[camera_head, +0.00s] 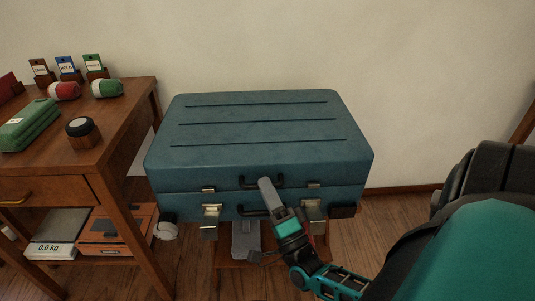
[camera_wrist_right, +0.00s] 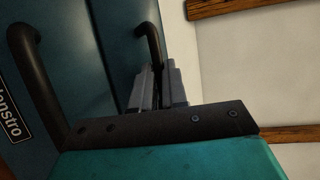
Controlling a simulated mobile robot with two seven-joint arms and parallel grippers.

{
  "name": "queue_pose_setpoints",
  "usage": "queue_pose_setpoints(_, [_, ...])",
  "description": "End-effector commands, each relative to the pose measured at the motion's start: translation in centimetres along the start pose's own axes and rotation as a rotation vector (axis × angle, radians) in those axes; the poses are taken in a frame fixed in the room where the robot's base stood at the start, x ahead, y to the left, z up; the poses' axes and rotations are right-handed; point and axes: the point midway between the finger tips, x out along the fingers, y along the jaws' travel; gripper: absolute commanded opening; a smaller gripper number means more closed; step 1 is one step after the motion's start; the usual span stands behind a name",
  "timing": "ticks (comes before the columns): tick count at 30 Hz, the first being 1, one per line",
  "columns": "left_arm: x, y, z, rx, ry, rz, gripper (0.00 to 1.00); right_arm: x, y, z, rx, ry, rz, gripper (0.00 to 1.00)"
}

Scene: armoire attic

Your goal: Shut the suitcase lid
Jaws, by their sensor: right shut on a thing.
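The blue suitcase (camera_head: 255,205) stands on a low wooden stand, its ribbed lid (camera_head: 260,125) lying over the base. A thin seam runs along the front; I cannot tell whether the lid is fully seated. The lid has a black handle (camera_head: 248,181), and the base has another (camera_head: 253,211) below it. Two metal latches, left (camera_head: 210,217) and right (camera_head: 312,210), hang down at the front. My right gripper (camera_head: 267,184) is shut on the lid handle, which shows between its fingers (camera_wrist_right: 162,85) in the right wrist view (camera_wrist_right: 150,42). My left gripper is out of view.
A wooden table (camera_head: 115,120) stands close on the left with a green case (camera_head: 28,125), a round black-topped jar (camera_head: 82,130) and small rolls. Its lower shelf holds a scale (camera_head: 55,245). The wall is close behind the suitcase.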

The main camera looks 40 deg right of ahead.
Motion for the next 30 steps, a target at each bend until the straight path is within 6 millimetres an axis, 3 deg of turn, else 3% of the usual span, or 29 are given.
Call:
queue_pose_setpoints(1, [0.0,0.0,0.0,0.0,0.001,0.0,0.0,0.2,1.1,-0.5,0.004,0.007,0.025,0.0])
queue_pose_setpoints(15, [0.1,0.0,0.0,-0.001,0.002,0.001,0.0,-0.1,1.4,-0.3,0.004,0.008,0.026,0.0])
queue_pose_setpoints(16, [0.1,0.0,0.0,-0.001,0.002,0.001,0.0,-0.1,1.4,-0.3,0.004,0.008,0.027,0.16])
queue_pose_setpoints(18, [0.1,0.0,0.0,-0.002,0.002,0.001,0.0,-0.1,1.4,-0.4,0.004,0.008,0.027,0.22])
queue_pose_setpoints(23, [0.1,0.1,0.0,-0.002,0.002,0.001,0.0,-0.2,1.4,-0.4,0.002,0.007,0.027,0.22])
queue_pose_setpoints(26, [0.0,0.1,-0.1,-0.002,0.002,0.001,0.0,-0.9,1.4,-0.3,0.001,0.007,0.027,0.22])
queue_pose_setpoints(30, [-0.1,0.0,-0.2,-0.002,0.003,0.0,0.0,-3.3,1.1,-0.2,0.003,0.004,0.027,0.22])
